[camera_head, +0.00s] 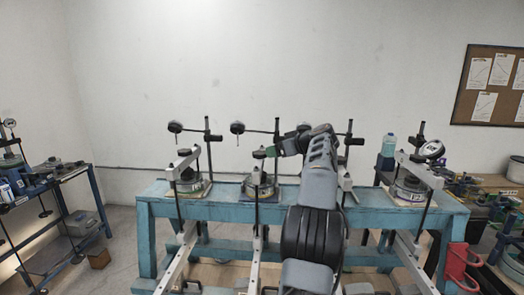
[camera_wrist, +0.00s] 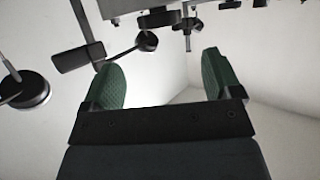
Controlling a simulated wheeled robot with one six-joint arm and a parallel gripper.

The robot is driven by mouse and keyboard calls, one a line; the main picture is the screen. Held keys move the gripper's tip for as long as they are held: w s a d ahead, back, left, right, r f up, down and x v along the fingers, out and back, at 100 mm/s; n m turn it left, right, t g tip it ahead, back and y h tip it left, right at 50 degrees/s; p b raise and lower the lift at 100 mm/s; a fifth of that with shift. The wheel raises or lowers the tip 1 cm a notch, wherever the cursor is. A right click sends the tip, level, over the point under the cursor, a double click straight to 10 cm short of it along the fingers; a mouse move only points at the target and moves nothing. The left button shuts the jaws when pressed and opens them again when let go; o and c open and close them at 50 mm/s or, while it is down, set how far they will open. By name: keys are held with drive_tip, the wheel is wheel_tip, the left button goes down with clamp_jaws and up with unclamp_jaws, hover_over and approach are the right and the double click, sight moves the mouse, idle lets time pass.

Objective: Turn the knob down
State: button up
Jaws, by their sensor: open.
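My gripper (camera_head: 288,143) is at the end of my arm above the blue bench, near the middle lever frame (camera_head: 260,186). In the wrist view its two green fingers (camera_wrist: 160,68) stand wide apart with nothing between the pads. Small dark round parts, possibly knobs (camera_wrist: 146,41), show beyond the fingertips at the top of that view. A small dark knob-like part (camera_head: 259,153) tops the middle frame, just left of my gripper and apparently apart from it. I cannot tell which part is the task's knob. My arm hides the frame behind it.
The blue bench (camera_head: 146,215) carries a left frame (camera_head: 188,185) and a right frame (camera_head: 411,183). Dial gauges (camera_head: 175,127) hang from posts (camera_head: 207,150) on thin rods. A dial gauge (camera_wrist: 25,90) also shows at the left of the wrist view.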

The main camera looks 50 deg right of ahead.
sight(261, 153)
drive_tip(key=p+x, duration=0.3)
drive_tip(key=x, duration=0.6)
drive_tip(key=shift+w, duration=0.2)
